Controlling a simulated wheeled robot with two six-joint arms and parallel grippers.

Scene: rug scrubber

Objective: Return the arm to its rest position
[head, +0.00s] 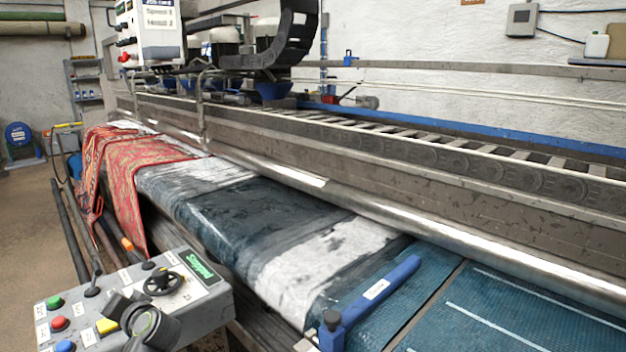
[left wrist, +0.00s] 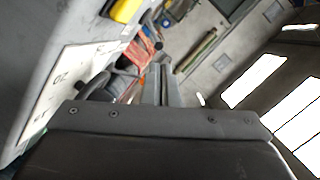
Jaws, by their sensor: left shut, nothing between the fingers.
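My left gripper (head: 118,303) is dark grey and sits at the lower left of the head view, in front of the control panel (head: 205,305). Its narrow fingers (left wrist: 163,84) also show in the left wrist view, close together and with nothing between them. The gripper overlaps part of the panel in the head view; I cannot tell whether it touches it. The panel carries green, red, blue and yellow buttons, a black handwheel (head: 163,283) and a green display (head: 200,266) that seems to read "Stopped". My right gripper is in neither view.
The rug scrubber's bed (head: 480,308), with wet dark and white sections, runs behind the panel. A red patterned rug (head: 130,165) hangs over the far end. Open floor (head: 25,225) lies at the left.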

